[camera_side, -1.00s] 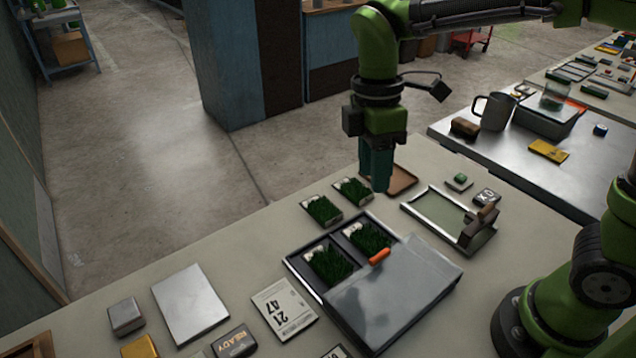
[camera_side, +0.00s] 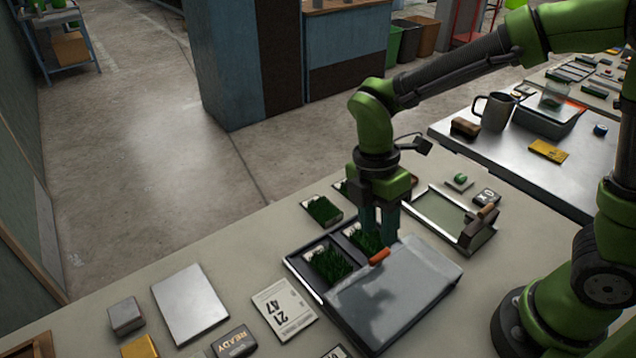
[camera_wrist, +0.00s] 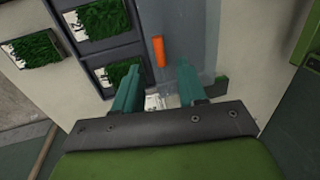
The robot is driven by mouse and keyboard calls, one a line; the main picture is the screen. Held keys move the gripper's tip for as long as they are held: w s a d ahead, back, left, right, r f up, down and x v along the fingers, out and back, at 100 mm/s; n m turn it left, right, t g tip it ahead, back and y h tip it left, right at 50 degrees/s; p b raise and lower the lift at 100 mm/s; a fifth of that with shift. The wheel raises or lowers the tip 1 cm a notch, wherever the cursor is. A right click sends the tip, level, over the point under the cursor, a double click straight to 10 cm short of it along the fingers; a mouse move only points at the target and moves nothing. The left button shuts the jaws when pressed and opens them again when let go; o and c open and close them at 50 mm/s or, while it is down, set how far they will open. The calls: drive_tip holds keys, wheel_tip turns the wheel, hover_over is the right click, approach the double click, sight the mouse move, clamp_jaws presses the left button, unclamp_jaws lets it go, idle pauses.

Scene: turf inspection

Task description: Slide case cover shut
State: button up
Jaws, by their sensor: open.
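The case (camera_side: 301,273) lies on the bench with its grey sliding cover (camera_side: 395,292) over the right part. Its left part is uncovered and shows turf samples (camera_side: 330,264) in compartments. An orange handle (camera_side: 379,257) stands on the cover's left edge; it also shows in the wrist view (camera_wrist: 159,52). My gripper (camera_side: 379,238) is over the back of the case, close behind the handle. In the wrist view its two teal fingers (camera_wrist: 158,82) are spread apart, with the handle just beyond their tips and nothing held. Whether the fingers touch the case cannot be told.
A loose turf sample (camera_side: 322,210) lies behind the case, and another is partly hidden by my gripper. A metal-framed tray (camera_side: 447,217) with a brown handle stands to the right. A numbered card (camera_side: 284,308) and a metal plate (camera_side: 190,303) lie left.

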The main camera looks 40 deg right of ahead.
sight(379, 254)
drive_tip(key=f, duration=0.2)
drive_tip(key=s+f, duration=0.1)
drive_tip(key=f, duration=0.2)
clamp_jaws()
idle(0.3)
